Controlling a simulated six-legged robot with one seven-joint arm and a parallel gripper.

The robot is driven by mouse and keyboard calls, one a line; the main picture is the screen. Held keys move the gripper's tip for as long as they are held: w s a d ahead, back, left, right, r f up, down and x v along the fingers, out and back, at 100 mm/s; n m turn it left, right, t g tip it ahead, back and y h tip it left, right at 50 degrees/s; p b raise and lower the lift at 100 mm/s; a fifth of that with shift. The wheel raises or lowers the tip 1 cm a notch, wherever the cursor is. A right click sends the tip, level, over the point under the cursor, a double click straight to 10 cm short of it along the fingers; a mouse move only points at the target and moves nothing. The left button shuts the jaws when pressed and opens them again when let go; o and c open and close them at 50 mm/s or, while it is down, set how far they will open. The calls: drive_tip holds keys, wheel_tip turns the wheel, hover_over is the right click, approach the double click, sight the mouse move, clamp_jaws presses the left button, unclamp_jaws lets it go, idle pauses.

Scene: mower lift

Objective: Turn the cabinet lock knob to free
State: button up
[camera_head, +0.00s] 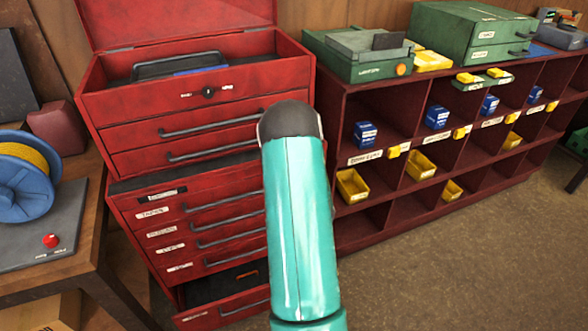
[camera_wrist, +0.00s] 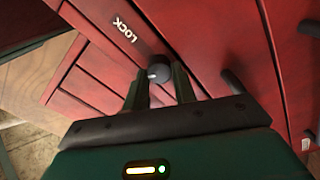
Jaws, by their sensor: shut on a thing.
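A small dark round knob (camera_wrist: 158,72) with a pale mark on its face sits on the red cabinet (camera_wrist: 205,35) in the wrist view. A white LOCK label (camera_wrist: 125,30) is beside it. My gripper (camera_wrist: 160,78) has one finger on each side of the knob and is shut on it. In the head view the red tool cabinet (camera_head: 130,104) stands upright left of centre. My teal arm covers its right edge there, and my gripper and this knob are hidden.
The cabinet's top lid is raised and its lowest drawer (camera_head: 225,305) is pulled out. A blue spool (camera_head: 22,187) stands on a wooden bench (camera_head: 60,262) at left. A red shelf unit (camera_head: 390,215) with bins and green cases is at right. Floor is clear at lower right.

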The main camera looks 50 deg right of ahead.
drive_tip(key=n, duration=0.5)
drive_tip(key=shift+f+n, duration=0.1)
drive_tip(key=shift+n, duration=0.2)
idle(0.4)
drive_tip(key=o, duration=1)
drive_tip(key=v, duration=1.4)
